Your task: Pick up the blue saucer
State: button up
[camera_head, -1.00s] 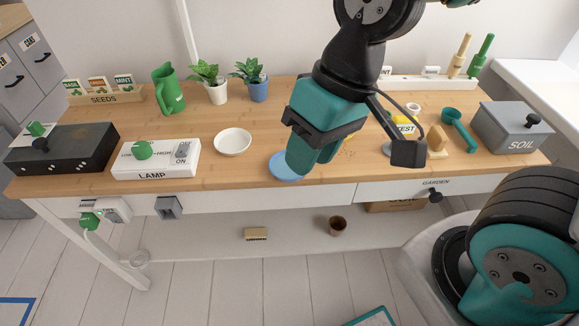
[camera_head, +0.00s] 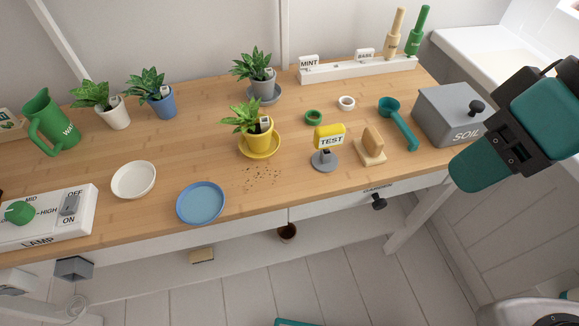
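The blue saucer (camera_head: 201,203) lies flat and empty on the wooden desk near its front edge, left of the middle. It is fully in view and nothing touches it. My gripper (camera_head: 468,180) is at the far right, beside the grey soil box and well away from the saucer. It points down and to the left. Its teal body shows, but I cannot make out whether its fingers are apart.
A white dish (camera_head: 134,180) sits just left of the saucer, near the lamp box (camera_head: 45,222). A yellow pot (camera_head: 259,133) on a yellow saucer (camera_head: 260,148) stands to the right, with soil crumbs before it. The TEST sign (camera_head: 329,137) and soil box (camera_head: 445,112) are farther right.

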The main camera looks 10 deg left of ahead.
aim_at(201, 203)
jog(key=z, duration=0.85)
jog(key=k, duration=1.05)
jog(key=u, duration=1.2)
jog(key=i, duration=0.5)
jog(key=z, duration=0.05)
